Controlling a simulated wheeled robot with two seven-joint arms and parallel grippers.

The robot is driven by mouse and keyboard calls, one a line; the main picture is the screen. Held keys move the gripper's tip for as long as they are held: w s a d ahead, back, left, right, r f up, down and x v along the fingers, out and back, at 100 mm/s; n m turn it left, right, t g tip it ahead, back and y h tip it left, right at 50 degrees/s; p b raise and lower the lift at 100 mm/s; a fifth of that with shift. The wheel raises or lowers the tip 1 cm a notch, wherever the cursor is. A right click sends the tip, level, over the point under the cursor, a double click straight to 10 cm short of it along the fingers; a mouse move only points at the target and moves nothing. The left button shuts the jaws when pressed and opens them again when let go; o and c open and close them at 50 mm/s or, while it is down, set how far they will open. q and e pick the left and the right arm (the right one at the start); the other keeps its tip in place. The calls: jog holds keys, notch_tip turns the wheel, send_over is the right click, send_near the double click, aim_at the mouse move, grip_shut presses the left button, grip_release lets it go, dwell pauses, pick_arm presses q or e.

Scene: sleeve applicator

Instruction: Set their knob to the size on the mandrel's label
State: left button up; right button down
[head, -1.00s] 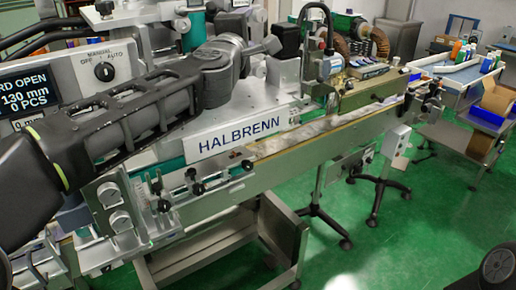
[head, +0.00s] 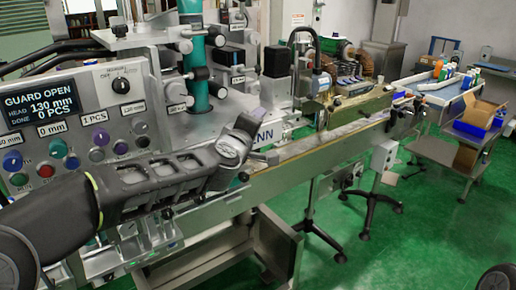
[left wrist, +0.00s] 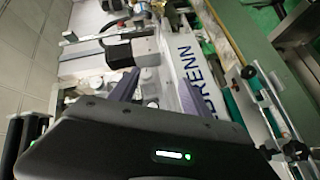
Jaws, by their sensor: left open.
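The control panel (head: 75,110) stands at the left of the head view. Its display (head: 38,97) reads GUARD OPEN, HEAD 130 mm, DONE 0 PCS. Several knobs sit on the panel: a black selector (head: 121,85) at the top, a blue knob (head: 58,148) and a purple knob (head: 121,149) below. I cannot pick out the mandrel; a small tag (head: 176,107) near the teal column is too small to read. My left gripper (head: 250,130) is right of the panel; its fingers (left wrist: 155,92) are apart and empty. My right gripper is out of view.
The machine body carries a teal column (head: 192,60) and a white HALBRENN plate (head: 268,136), partly covered by my left arm. A conveyor rail (head: 330,140) runs away to the right. A blue-topped cart (head: 430,85) with bottles stands far right. Green floor is open at the front right.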

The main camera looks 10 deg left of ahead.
pick_arm(q)
jog(key=shift+m+g+h, duration=0.3)
jog(key=shift+m+g, duration=0.2)
jog(key=shift+m, duration=0.2)
jog(key=f, duration=0.4)
jog(key=d+f, duration=0.1)
jog(key=f, duration=0.1)
jog(key=s+d+f+m+g+h, duration=0.1)
jog(key=s+d+f+m+g, duration=0.15)
jog(key=f, duration=0.85)
jog(key=s+d+f+m+g, duration=0.15)
jog(key=s+f, duration=0.25)
jog(key=f, duration=0.8)
jog(key=s+d+f+m+g+h, duration=0.1)
jog(key=s+d+f+g, duration=0.2)
jog(key=f, duration=0.8)
jog(key=s+d+f+m+g, duration=0.1)
jog(key=s+f+g, duration=0.1)
jog(key=s+f, duration=0.4)
jog(key=s+d+f+m+g+h, duration=0.1)
jog(key=s+f, duration=0.5)
jog(key=s, duration=0.8)
jog(key=s+d+f+m+g, duration=0.1)
jog(key=s+f+m+g, duration=0.2)
jog(key=s+f, duration=0.4)
jog(key=s+g, duration=0.1)
jog(key=s, duration=0.2)
jog(key=shift+d+g+h, duration=0.15)
jog(key=shift+g+h, duration=0.15)
jog(key=shift+g, duration=0.1)
